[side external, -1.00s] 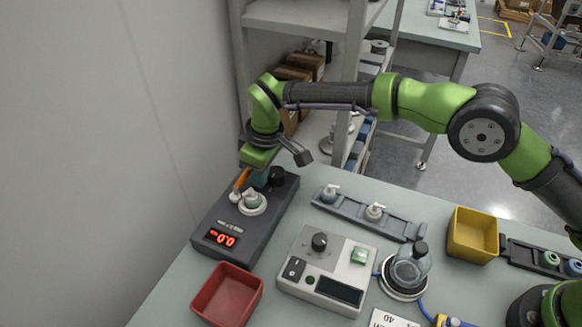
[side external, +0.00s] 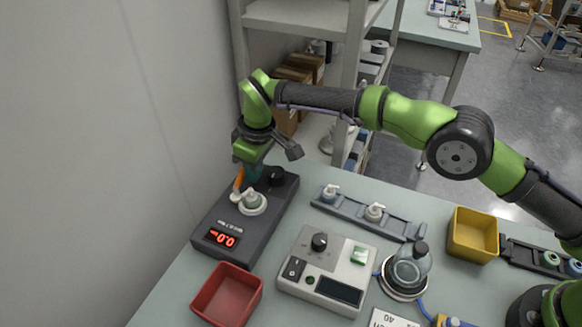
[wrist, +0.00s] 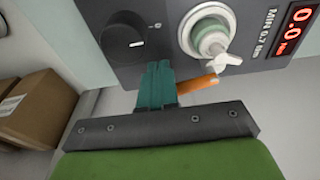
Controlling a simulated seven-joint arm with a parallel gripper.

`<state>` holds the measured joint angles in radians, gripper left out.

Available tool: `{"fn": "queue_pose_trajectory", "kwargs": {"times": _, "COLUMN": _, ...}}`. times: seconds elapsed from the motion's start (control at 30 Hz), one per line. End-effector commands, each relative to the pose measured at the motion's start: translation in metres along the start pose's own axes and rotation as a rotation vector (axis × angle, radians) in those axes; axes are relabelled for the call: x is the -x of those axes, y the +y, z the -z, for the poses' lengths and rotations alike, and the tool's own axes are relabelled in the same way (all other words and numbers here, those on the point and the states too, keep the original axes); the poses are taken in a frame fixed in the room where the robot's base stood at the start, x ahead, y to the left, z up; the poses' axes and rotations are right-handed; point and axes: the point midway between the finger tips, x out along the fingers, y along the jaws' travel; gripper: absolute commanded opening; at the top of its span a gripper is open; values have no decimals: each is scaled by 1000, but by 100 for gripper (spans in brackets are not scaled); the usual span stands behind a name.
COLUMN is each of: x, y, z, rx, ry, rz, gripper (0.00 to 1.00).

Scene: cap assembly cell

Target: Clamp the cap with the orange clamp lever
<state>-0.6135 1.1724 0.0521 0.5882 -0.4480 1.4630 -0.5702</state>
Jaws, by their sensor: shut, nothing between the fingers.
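The cap (side external: 252,199) is pale green and sits in a white ring on the dark tester box (side external: 220,220). It also shows in the wrist view (wrist: 210,38), with a white piece over its near side. The orange clamp lever (side external: 239,180) stands steeply beside the cap, with a white part at its lower end. In the wrist view the lever (wrist: 198,85) lies just right of my teal fingers. My gripper (side external: 251,176) is shut and empty, pointing down behind the cap. Its fingers (wrist: 160,68) are close against the lever; whether they touch cannot be told.
A black knob (side external: 276,176) is on the box near my fingers, and a red display (side external: 222,238) reads zero. A red bin (side external: 227,294), a grey control unit (side external: 328,270) and a rail (side external: 368,214) with pump caps stand nearby. A wall is at left.

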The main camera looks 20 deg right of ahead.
Motion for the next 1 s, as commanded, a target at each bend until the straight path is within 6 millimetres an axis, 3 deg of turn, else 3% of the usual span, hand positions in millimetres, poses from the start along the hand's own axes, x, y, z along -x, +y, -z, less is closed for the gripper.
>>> {"fn": "queue_pose_trajectory", "kwargs": {"times": 1.0, "x": -2, "y": 0, "z": 12, "rx": 1, "ry": 1, "rz": 0, "gripper": 0}}
